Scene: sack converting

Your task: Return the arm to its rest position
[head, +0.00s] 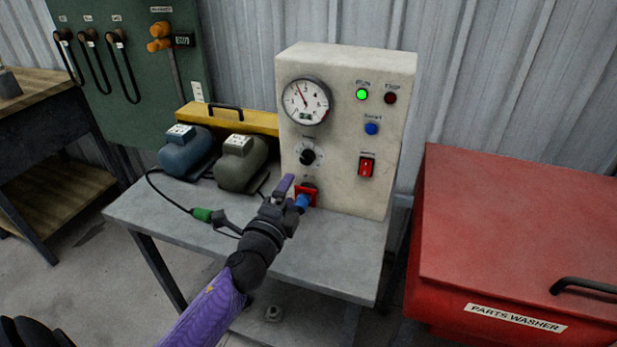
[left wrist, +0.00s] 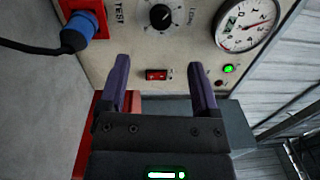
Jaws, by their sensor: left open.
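My left gripper (head: 290,188) reaches in from the lower left, in front of the cream test panel (head: 345,135). In the left wrist view its two purple fingers stand apart with nothing between them (left wrist: 161,68). A blue plug (head: 301,203) sits in the red socket (head: 313,190) low on the panel, close to the gripper. In the left wrist view the plug (left wrist: 78,36) is at upper left, clear of the fingers, with a dark cable. The red rocker switch (left wrist: 158,74) shows beyond the open fingers. My right gripper is not in view.
The panel stands on a grey table (head: 330,262) with a blue motor (head: 187,152) and an olive motor (head: 241,165). A green connector (head: 203,214) on a cable lies near the front edge. A red parts washer (head: 520,225) stands right. The green lamp (head: 362,94) is lit.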

